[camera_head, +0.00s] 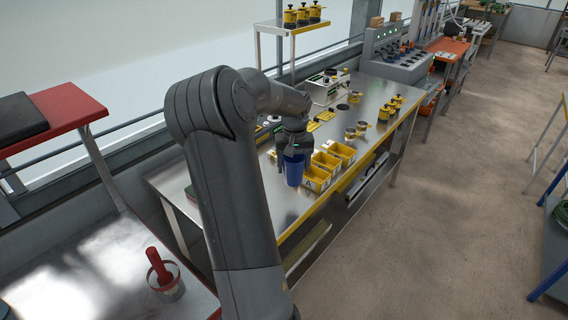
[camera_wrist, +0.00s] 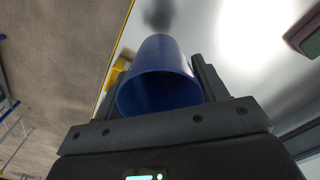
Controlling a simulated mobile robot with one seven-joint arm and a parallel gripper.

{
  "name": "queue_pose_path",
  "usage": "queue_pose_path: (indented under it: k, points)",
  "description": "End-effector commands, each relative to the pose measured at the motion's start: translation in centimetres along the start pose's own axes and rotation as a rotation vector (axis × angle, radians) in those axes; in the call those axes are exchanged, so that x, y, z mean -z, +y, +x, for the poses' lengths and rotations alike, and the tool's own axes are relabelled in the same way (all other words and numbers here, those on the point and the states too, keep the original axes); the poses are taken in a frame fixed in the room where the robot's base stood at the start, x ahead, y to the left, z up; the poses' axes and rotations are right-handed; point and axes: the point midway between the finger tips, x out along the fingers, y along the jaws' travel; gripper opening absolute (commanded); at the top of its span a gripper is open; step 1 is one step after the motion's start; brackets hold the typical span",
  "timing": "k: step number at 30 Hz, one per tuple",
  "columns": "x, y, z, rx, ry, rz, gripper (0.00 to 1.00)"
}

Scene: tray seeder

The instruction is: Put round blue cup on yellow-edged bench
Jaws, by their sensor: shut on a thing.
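The round blue cup (camera_head: 293,170) is held by my gripper (camera_head: 291,150) over the near part of the yellow-edged bench. In the wrist view the blue cup (camera_wrist: 157,76) sits between the two fingers of my gripper (camera_wrist: 160,95), its open end towards the camera. The yellow-edged bench (camera_head: 374,94) has a shiny metal top; its yellow edge also shows in the wrist view (camera_wrist: 116,50). A dark blurred patch on the top shows beyond the cup. I cannot tell whether the cup touches the bench.
Yellow bins (camera_head: 325,163) stand just right of the cup along the bench's front edge. Several yellow-and-black pots (camera_head: 390,108) and a control box (camera_head: 325,88) stand farther back. A red-handled tool in a pot (camera_head: 163,280) is at lower left. Bare bench top lies left of the cup.

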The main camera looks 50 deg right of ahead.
Motion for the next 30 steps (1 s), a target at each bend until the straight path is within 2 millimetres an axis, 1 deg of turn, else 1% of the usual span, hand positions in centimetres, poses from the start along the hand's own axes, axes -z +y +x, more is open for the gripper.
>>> queue_pose_path:
  k: [1,6,9,12,17,25,30]
  points:
    - [0.5,-1.1,0.8,-0.003,-0.003,-0.004,0.41]
    - [2.3,-4.2,3.0,-0.004,-0.001,-0.004,0.41]
    - [3.1,-5.6,3.9,-0.003,0.000,-0.002,0.41]
    - [3.6,-6.4,4.5,-0.002,0.000,-0.001,0.41]
    - [3.8,-6.8,5.0,-0.001,0.000,0.000,0.41]
    - [3.7,-6.8,8.5,-0.002,-0.001,-0.001,0.41]
    - [3.8,-6.8,8.6,-0.001,0.002,-0.001,0.41]
